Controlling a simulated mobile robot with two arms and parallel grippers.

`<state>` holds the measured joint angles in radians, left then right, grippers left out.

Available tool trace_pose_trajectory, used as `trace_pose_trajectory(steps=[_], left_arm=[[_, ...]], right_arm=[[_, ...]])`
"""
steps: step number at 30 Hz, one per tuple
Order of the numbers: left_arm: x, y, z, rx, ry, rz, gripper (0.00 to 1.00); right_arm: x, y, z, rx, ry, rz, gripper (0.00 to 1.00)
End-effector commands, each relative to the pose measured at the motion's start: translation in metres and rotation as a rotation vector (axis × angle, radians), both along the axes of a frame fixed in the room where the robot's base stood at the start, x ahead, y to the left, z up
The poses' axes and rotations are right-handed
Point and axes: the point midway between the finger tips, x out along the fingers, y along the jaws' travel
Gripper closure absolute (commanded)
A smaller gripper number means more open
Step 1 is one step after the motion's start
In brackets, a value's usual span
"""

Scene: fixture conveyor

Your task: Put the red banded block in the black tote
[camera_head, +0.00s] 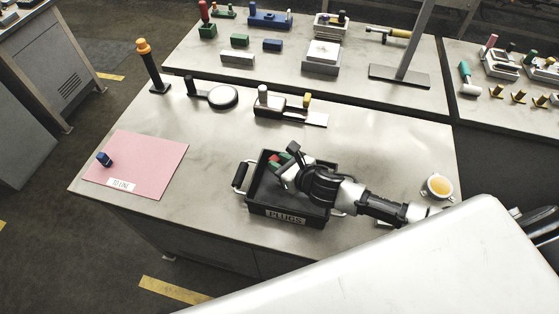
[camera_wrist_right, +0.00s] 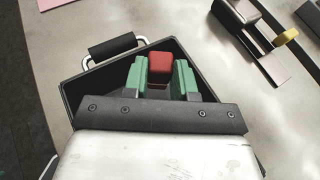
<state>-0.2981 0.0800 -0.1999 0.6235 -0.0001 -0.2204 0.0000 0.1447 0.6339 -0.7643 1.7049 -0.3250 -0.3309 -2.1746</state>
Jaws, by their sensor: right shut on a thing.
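The black tote (camera_head: 256,208), labelled PLUGS, stands on the near table and has a metal-and-black handle at its left end. My right gripper (camera_head: 279,161) reaches over the tote from the right. Its green-padded fingers (camera_wrist_right: 159,80) are shut on a red block (camera_wrist_right: 160,65), one pad on each side. The block (camera_head: 273,160) is within the tote's outline in both views. I cannot tell whether it touches the tote's floor. Its band is not clearly visible, and its lower part is hidden. My left gripper is not in view.
A pink mat (camera_head: 150,165) with a small blue block (camera_head: 104,159) lies at left. A cup (camera_head: 437,187) stands right of the tote. Bare table separates mat and tote.

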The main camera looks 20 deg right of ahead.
Motion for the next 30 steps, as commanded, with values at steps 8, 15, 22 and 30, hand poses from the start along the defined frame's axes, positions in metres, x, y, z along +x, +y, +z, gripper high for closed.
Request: trace_pose_trajectory(steps=[8, 15, 22, 30], left_arm=[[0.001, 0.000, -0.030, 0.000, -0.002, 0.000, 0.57], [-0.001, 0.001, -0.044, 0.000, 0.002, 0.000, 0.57], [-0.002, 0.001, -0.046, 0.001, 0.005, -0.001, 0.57], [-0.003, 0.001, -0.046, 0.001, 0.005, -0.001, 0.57]], right_arm=[[0.000, 0.000, -0.038, 0.000, 0.000, 0.000, 0.96], [0.000, 0.000, -0.056, 0.001, -0.001, 0.001, 0.96], [0.000, 0.000, -0.060, 0.001, -0.001, 0.001, 0.96], [0.000, 0.000, -0.059, 0.001, -0.001, 0.001, 0.96]])
